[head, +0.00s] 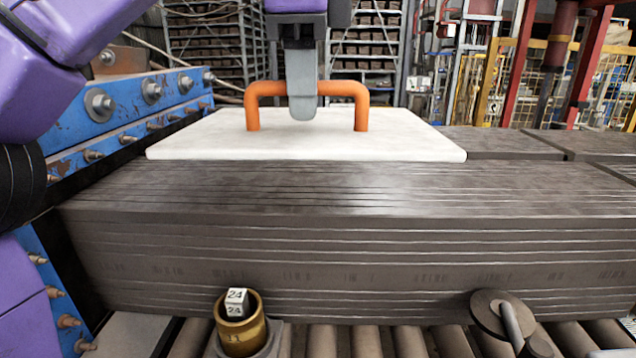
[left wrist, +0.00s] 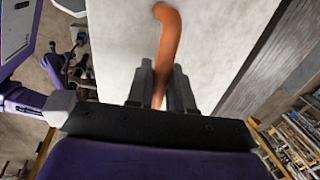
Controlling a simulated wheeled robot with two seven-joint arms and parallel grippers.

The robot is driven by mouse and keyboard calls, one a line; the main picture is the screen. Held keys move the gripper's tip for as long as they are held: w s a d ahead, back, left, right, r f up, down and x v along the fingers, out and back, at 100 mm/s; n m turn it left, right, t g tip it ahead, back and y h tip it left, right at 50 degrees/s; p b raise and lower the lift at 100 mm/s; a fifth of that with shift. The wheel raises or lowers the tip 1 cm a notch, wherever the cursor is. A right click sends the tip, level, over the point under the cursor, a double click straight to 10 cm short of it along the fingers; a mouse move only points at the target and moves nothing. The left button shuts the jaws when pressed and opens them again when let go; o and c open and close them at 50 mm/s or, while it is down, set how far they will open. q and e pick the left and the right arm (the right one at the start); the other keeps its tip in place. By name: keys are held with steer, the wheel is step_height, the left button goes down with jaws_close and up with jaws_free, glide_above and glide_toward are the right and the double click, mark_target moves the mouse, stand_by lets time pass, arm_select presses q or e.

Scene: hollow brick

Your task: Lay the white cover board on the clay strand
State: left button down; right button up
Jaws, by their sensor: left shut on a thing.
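The white cover board (head: 210,140) lies level over the top of the grey-brown clay strand (head: 350,245) in the head view. I see no gap under its front edge, but cannot tell whether it touches the clay or hovers slightly. An orange handle (head: 262,90) stands up from the board. My left gripper (head: 303,108) comes down from above and is shut on the middle of the handle's bar. In the left wrist view the gripper's fingers (left wrist: 160,95) sit on both sides of the handle (left wrist: 170,30), with the white board (left wrist: 115,45) beneath. My right gripper is not in view.
A blue bolted machine frame (head: 130,105) stands close on the left. Rollers (head: 365,342) run beneath the strand. A brass cup with a numbered block (head: 240,325) and a small wheel (head: 500,315) sit in front. Cut clay sections (head: 510,143) continue to the right.

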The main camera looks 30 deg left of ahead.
arm_select(q)
steer(key=shift+a+f, duration=0.15)
steer(key=shift+w+a+f+b, duration=0.55)
steer(key=shift+w+b, duration=0.2)
steer(key=shift+b, duration=0.35)
steer(key=w+a, duration=0.1)
steer(key=w, duration=0.1)
steer(key=w+f+p, duration=0.1)
steer(key=w, duration=0.1)
steer(key=w+a+f, duration=0.1)
steer(key=w, duration=0.1)
steer(key=shift+w+a+f, duration=0.15)
steer(key=shift+w+a, duration=0.1)
steer(key=shift+a, duration=0.05)
steer(key=w+f, duration=0.1)
steer(key=w+a+f, duration=0.1)
steer(key=f, duration=0.1)
steer(key=w+a+f, duration=0.1)
steer(key=w+f, duration=0.1)
steer(key=shift+f, duration=0.2)
steer(key=shift+x, duration=1.95)
steer(key=shift+s+f, duration=0.15)
steer(key=c, duration=1)
jaws_free()
